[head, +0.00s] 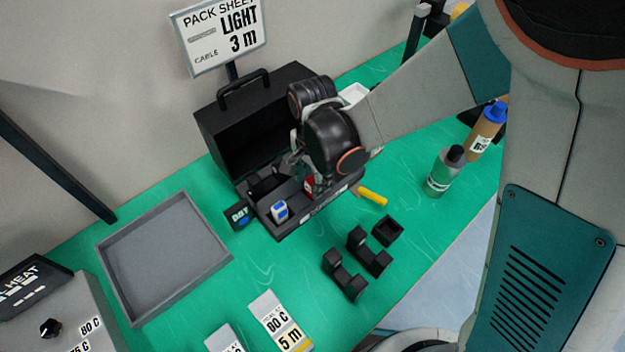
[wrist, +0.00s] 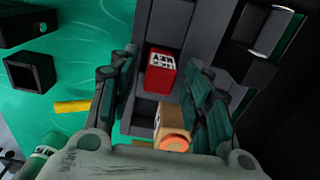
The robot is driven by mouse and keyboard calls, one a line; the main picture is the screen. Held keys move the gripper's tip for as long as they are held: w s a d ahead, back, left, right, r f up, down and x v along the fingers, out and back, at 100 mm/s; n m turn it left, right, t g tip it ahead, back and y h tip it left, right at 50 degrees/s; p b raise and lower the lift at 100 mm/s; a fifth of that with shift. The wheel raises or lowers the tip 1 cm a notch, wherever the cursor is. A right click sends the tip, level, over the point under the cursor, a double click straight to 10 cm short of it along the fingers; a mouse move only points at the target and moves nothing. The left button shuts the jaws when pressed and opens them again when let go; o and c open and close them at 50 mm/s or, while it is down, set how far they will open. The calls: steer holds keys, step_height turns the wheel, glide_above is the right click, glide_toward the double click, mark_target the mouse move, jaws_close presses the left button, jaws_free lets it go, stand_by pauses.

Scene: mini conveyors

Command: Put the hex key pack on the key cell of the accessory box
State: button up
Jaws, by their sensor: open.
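The hex key pack (wrist: 160,72) is a small red block with a white label. It stands in a cell of the black accessory box's front tray and also shows in the head view (head: 309,184). The accessory box (head: 225,125) has its lid raised. My gripper (wrist: 160,92) is over the tray, open, with one finger on each side of the red pack and apart from it as far as I can see. In the head view my wrist hides much of the tray's right part. Whether the pack sits fully on the cell floor is hard to tell.
A tan pack with an orange round spot (wrist: 172,140) is close by the red one. A white and blue pack (head: 280,211) stands in the left cell. A yellow piece (head: 372,196), black holders (head: 345,275), bottles (head: 445,170) and an empty grey tray (head: 106,262) are around.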

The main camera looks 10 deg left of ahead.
step_height(320, 180, up, 10)
steer(key=p, duration=0.2)
steer(key=shift+p, duration=0.4)
steer(key=shift+s, duration=0.1)
stand_by(0.6)
